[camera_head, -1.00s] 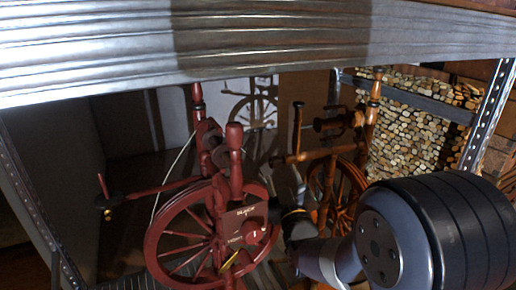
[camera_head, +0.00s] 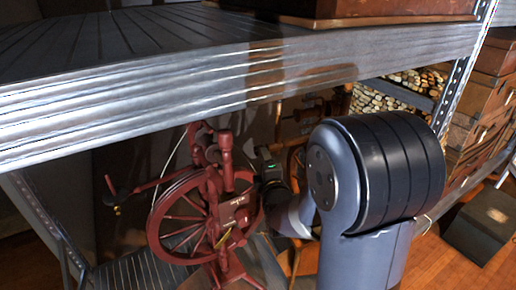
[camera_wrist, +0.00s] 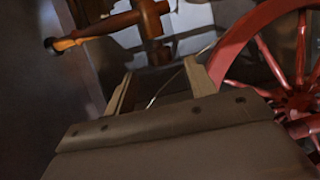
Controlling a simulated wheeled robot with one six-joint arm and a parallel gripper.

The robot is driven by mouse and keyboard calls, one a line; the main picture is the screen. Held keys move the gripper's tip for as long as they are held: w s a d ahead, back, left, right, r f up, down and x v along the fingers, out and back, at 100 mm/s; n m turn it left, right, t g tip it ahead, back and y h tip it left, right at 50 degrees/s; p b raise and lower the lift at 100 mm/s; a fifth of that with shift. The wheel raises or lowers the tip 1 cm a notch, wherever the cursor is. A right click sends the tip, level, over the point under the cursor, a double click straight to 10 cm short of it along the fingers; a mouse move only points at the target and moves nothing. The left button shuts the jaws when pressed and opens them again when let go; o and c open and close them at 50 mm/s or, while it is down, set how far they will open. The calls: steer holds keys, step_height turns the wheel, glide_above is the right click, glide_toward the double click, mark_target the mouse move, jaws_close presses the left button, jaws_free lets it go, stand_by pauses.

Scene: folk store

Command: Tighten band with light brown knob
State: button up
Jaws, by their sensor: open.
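The red spinning wheel (camera_head: 178,232) stands on the lower shelf, and its spoked rim also shows at the right of the wrist view (camera_wrist: 262,28). A thin pale cord (camera_head: 181,146) runs up from it. In the head view the gripper's fingertips are too dark and small to make out.
A metal shelf beam (camera_head: 130,112) crosses above the wheels. A brown spinning wheel (camera_head: 296,158) stands behind my arm, mostly hidden. Stacked logs (camera_head: 385,98) are behind it.

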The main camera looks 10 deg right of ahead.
steer(key=w, duration=0.8)
steer(key=shift+w+d+f+p, duration=0.2)
steer(key=shift+f+p, duration=0.1)
steer(key=shift+p, duration=0.05)
steer(key=c, duration=1)
steer(key=shift+f+t+b, duration=0.3)
steer(key=shift+b, duration=0.75)
